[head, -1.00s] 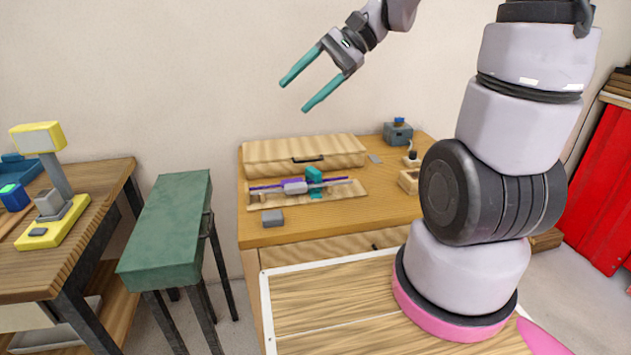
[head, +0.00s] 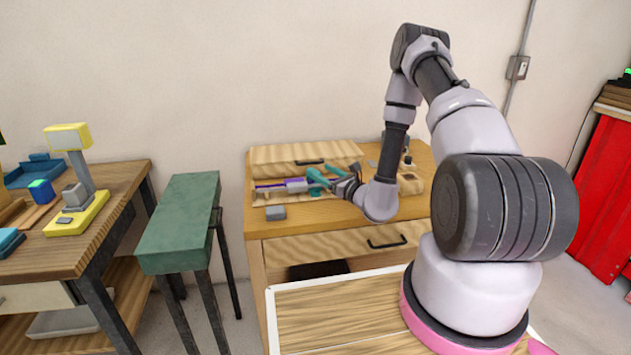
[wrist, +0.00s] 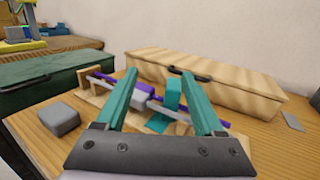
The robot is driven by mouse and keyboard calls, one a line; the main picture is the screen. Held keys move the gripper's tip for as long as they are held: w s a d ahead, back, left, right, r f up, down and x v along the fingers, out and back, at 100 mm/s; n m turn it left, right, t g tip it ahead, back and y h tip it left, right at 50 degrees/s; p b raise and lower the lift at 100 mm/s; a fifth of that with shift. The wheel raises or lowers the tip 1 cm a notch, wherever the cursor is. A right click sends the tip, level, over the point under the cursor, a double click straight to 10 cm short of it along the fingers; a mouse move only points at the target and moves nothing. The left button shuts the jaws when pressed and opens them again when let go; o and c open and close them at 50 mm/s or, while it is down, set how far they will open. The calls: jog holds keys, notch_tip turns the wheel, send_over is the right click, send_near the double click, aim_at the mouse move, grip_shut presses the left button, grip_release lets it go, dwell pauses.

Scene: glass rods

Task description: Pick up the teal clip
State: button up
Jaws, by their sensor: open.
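The teal clip (wrist: 173,93) stands upright on the rods of a low wooden rack (wrist: 103,90), seen in the wrist view. It appears between my gripper's two teal fingers, nearer the right one. My gripper (wrist: 162,75) is open, and I see no contact with the clip. A purple rod (wrist: 215,123) runs across the rack, and a lilac-grey block (wrist: 143,96) sits on the rods left of the clip. In the head view my gripper (head: 326,176) reaches over the rack from the right; its teal fingers overlap the clip and make it hard to pick out.
A long wooden case (wrist: 215,78) with a dark handle stands close behind the rack. A small grey block (wrist: 58,118) lies at front left on the wooden cabinet. A green-topped stool (head: 180,220) stands left of it. The cabinet top is clear at front right.

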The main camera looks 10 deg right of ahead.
jog(key=f, duration=0.1)
jog(key=d+f+m+h, duration=0.1)
jog(key=d+f+h, duration=0.1)
jog(key=shift+s+f+m, duration=0.3)
jog(key=shift+s+f, duration=0.1)
jog(key=shift+w+a+f, duration=0.1)
jog(key=shift+w+f, duration=0.05)
jog(key=shift+w, duration=0.15)
jog(key=x, duration=1)
jog(key=shift+w+d, duration=0.15)
jog(key=shift+d, duration=0.15)
grip_shut()
